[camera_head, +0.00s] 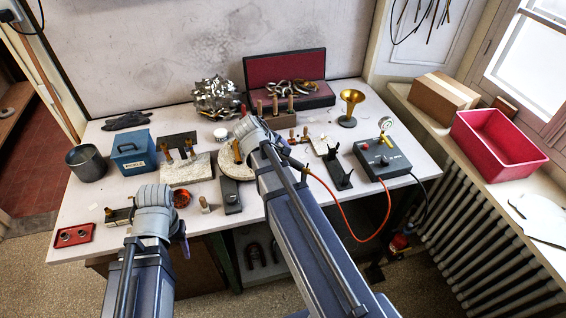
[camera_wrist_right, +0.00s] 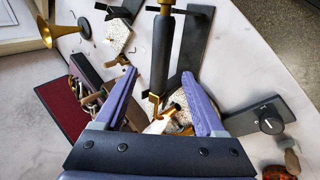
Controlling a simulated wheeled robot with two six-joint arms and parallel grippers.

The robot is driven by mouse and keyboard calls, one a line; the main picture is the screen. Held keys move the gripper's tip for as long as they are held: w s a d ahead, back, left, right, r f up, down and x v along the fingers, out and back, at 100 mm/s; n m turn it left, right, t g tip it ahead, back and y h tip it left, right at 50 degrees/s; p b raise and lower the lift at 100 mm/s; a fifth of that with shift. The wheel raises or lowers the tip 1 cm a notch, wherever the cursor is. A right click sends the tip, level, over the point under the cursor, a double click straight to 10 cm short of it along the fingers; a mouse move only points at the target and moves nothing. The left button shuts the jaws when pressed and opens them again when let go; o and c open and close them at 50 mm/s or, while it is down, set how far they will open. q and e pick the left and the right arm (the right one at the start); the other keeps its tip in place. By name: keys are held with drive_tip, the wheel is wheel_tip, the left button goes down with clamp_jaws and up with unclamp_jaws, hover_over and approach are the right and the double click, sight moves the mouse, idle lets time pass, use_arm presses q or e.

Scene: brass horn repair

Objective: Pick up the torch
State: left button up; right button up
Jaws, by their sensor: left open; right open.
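The torch (camera_wrist_right: 160,62) has a dark cylindrical handle and brass ends. In the right wrist view it runs down between the two spread purple fingers of my right gripper (camera_wrist_right: 159,76), whose jaws are open. I cannot tell whether either finger touches it. In the head view my right gripper (camera_head: 295,163) is low over the middle of the bench, and my wrist hides most of the torch. An orange hose (camera_head: 345,236) runs from there to the control box (camera_head: 382,157). My left gripper (camera_head: 184,240) is open near the front left edge, its fingers mostly hidden.
A black stand (camera_head: 338,168) is right of my right gripper. A brass bell (camera_head: 350,97) and an open red-lined case (camera_head: 285,68) stand behind. A blue box (camera_head: 133,152), a metal pot (camera_head: 86,163) and a red tray (camera_head: 73,236) are at left. The front right bench corner is fairly clear.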

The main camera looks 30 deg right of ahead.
sight(284, 158)
drive_tip(key=shift+b+x, duration=0.3)
drive_tip(key=shift+x, duration=0.45)
drive_tip(key=b+x, duration=0.2)
drive_tip(key=x, duration=0.1)
drive_tip(key=b+x, duration=0.1)
drive_tip(key=shift+w+a+f+b, duration=0.2)
drive_tip(key=shift+w+f+b, duration=0.05)
drive_tip(key=shift+w+b, duration=0.15)
drive_tip(key=shift+d+f+b, duration=0.3)
drive_tip(key=shift+d+f, duration=0.05)
drive_tip(key=shift+r, duration=0.1)
clamp_jaws()
